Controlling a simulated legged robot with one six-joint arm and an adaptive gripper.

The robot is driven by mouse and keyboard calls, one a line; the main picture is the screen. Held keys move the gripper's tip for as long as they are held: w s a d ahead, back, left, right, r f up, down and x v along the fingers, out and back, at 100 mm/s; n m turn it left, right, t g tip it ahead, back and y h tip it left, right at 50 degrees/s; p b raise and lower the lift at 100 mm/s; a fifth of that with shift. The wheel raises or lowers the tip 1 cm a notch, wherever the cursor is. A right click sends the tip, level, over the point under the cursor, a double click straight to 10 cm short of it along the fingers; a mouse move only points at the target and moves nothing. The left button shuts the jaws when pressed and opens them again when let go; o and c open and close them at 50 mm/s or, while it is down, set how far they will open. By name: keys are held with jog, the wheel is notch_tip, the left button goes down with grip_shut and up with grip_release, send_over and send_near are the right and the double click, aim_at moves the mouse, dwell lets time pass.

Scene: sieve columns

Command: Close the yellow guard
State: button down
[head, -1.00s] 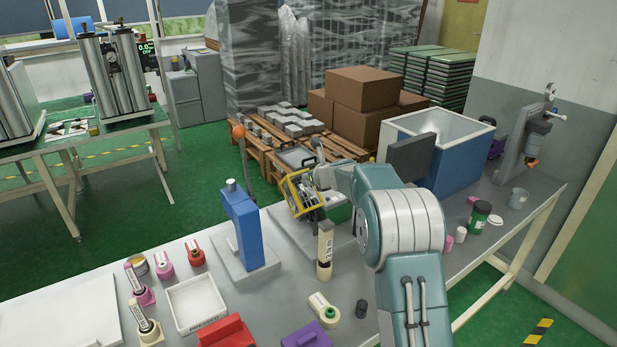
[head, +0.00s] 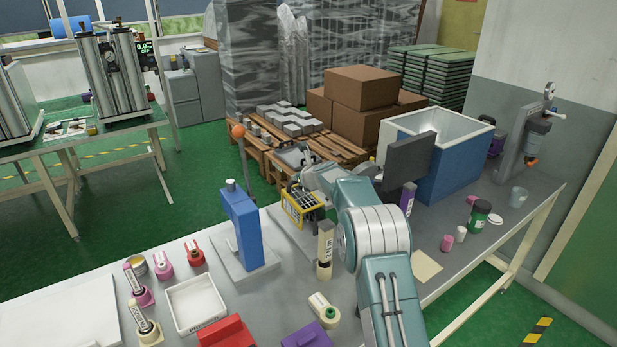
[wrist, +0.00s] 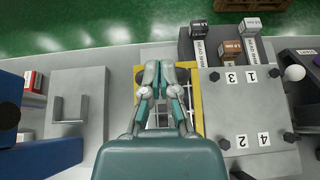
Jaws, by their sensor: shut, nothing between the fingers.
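The yellow guard (head: 289,217) is a yellow frame with bars, on a machine at the far side of the bench in the head view. Its face now stands turned toward the head camera, and its lower part looks level with the machine's base. In the wrist view the yellow frame (wrist: 197,105) lies beneath my gripper (wrist: 159,72), which is shut and empty. The fingertips are over the frame's far part; I cannot tell whether they touch it. My arm hides part of the guard and machine in both views.
A blue press (head: 243,228) stands left of the guard, and a cream labelled post (head: 325,246) stands in front of it. A blue bin (head: 450,165) is to the right. In the wrist view a numbered plate (wrist: 240,110) with dark bolts lies right of the guard.

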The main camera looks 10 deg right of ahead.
jog(key=shift+w+a+f, duration=0.15)
jog(key=shift+w+f, duration=0.25)
jog(key=shift+f, duration=0.1)
jog(key=shift+s, duration=0.1)
dwell(0.3)
